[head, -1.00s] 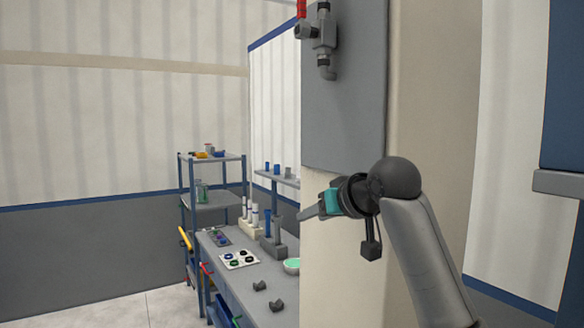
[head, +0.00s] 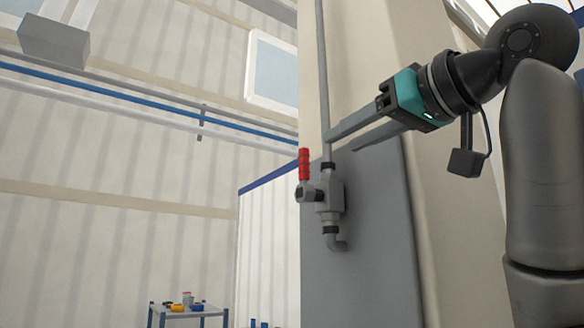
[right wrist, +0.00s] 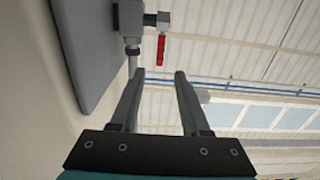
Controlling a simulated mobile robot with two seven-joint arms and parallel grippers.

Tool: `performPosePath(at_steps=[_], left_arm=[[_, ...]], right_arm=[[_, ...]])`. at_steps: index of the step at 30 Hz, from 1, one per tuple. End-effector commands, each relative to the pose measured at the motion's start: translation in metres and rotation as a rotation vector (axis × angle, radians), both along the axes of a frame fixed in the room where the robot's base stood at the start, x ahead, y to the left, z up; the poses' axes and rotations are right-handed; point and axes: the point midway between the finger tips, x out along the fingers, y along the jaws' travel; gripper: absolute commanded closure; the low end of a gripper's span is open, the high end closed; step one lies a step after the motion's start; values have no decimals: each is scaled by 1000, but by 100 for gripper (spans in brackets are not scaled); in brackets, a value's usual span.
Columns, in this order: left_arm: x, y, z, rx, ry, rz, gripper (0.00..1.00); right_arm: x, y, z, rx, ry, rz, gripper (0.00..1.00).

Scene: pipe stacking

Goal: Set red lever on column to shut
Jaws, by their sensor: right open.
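The red lever (head: 304,165) points straight up from a grey valve (head: 328,198) on the column's grey panel (head: 370,240). A thin pipe runs up from the valve. In the right wrist view the lever (right wrist: 161,50) and valve (right wrist: 131,18) show at the top, beyond the fingertips. My right gripper (head: 339,143) is open and empty, above and to the right of the lever in the head view, apart from it. Its two fingers (right wrist: 160,75) are spread in the right wrist view with nothing between them. My left gripper is not in view.
The beige column (head: 440,170) stands close behind my right gripper. A shelf rack (head: 185,311) with small coloured items is far off at the lower left. Blue and white pipes (head: 130,88) run along the back wall. The space left of the lever looks free.

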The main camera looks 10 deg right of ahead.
Motion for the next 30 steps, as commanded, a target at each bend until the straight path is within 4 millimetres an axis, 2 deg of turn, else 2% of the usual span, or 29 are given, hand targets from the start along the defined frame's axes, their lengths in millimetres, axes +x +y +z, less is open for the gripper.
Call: performPosePath(at_steps=[5,12,18,24,30], left_arm=[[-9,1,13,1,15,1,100],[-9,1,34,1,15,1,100],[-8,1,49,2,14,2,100],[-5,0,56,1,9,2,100],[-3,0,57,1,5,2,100]], right_arm=[[31,11,1,0,9,2,54],[80,29,2,0,9,1,54],[115,42,1,0,5,1,54],[134,49,0,0,3,0,54],[138,50,-1,0,1,0,54]])
